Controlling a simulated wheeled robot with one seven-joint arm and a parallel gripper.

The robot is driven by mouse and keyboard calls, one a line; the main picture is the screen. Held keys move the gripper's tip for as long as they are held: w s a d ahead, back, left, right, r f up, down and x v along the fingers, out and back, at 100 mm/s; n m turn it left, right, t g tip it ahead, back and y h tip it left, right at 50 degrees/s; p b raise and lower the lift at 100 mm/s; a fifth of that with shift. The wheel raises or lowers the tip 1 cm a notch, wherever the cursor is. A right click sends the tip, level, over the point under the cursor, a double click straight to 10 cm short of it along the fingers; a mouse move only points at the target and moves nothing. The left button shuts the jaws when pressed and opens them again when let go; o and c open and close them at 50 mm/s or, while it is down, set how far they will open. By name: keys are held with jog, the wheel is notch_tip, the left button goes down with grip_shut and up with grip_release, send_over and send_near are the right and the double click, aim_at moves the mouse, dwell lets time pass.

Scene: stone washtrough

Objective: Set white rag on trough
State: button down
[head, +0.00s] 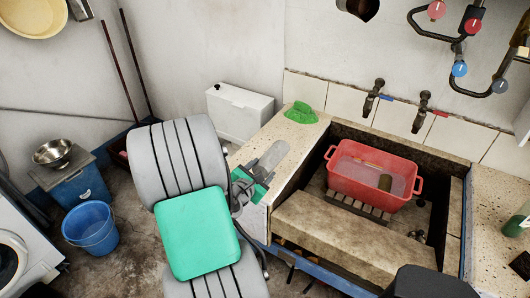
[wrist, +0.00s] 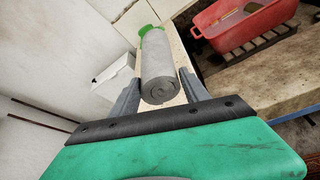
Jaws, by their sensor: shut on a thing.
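The white rag (head: 268,157) looks greyish and is rolled into a cylinder. In the wrist view the rag (wrist: 159,68) lies between the two fingers, with its spiral end towards me. My gripper (head: 252,180) is shut on the rag and holds it over the left ledge of the stone trough (head: 284,140). In the wrist view my gripper (wrist: 159,84) has one finger on each side of the roll. I cannot tell whether the rag touches the ledge. My arm hides part of the ledge's front left.
A green cloth (head: 300,113) lies on the ledge's back corner, beyond the rag. A red basin (head: 374,176) with water sits inside the trough on a slatted rack. Two taps (head: 373,97) stick out above. A white box (head: 240,112) stands left of the trough.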

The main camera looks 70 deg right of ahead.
jog(key=w+d+f, duration=0.2)
jog(key=w+f, duration=0.1)
jog(key=w+d+f, duration=0.2)
jog(key=w+f, duration=0.1)
jog(key=w+d+f, duration=0.3)
jog(key=shift+w+d, duration=0.1)
jog(key=shift+w, duration=0.15)
notch_tip(320, 180, down, 3)
jog(key=shift+r+p, duration=0.1)
jog(key=shift+p, duration=0.35)
jog(key=shift+f, duration=0.3)
jog(key=c, duration=0.5)
grip_release()
